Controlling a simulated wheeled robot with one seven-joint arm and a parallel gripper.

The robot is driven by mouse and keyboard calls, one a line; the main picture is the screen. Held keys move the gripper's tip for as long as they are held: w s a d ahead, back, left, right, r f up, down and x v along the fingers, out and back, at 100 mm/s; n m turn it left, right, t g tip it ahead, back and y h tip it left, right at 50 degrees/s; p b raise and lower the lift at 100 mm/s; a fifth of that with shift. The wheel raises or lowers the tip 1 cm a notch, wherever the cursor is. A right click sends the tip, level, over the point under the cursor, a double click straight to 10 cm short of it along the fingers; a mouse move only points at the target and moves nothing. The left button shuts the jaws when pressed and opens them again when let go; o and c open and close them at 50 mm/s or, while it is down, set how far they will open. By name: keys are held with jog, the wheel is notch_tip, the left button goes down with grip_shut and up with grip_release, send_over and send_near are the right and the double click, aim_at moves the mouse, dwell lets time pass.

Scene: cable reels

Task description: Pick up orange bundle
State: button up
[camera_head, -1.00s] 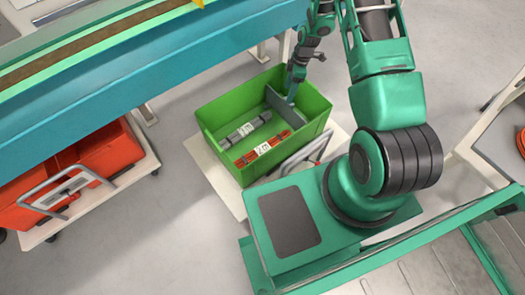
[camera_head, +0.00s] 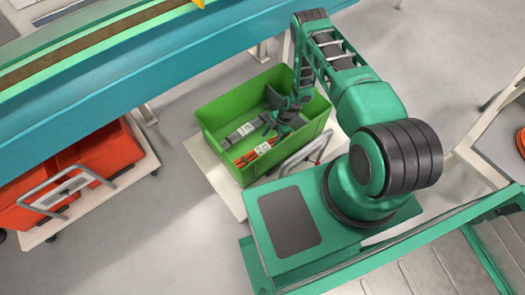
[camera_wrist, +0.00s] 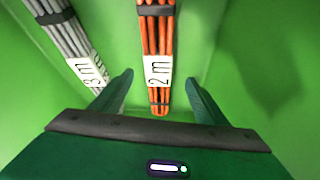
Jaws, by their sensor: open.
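The orange bundle (camera_head: 248,156) lies on the floor of the green crate (camera_head: 215,148), partly hidden by my gripper in the head view. In the wrist view the orange bundle (camera_wrist: 158,45), with a white "2 m" label and dark bands, runs lengthwise ahead of my gripper. My gripper (camera_wrist: 159,85) is open and empty inside the crate. Its two fingers sit to the left and right of the near end of the bundle in that view. I cannot tell how far above it they are.
A grey bundle (camera_wrist: 68,38) with a white label lies left of the orange one in the crate. The crate walls surround my gripper. A teal conveyor (camera_head: 150,68) stands behind. Red bins (camera_head: 105,150) on a cart stand at the left.

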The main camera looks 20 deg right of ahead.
aim_at(264, 148)
jog(key=shift+x, duration=3.6)
jog(key=shift+w+a+r, duration=0.1)
jog(key=shift+w+a, duration=0.05)
jog(key=shift+w, duration=0.05)
jog(key=c, duration=1.5)
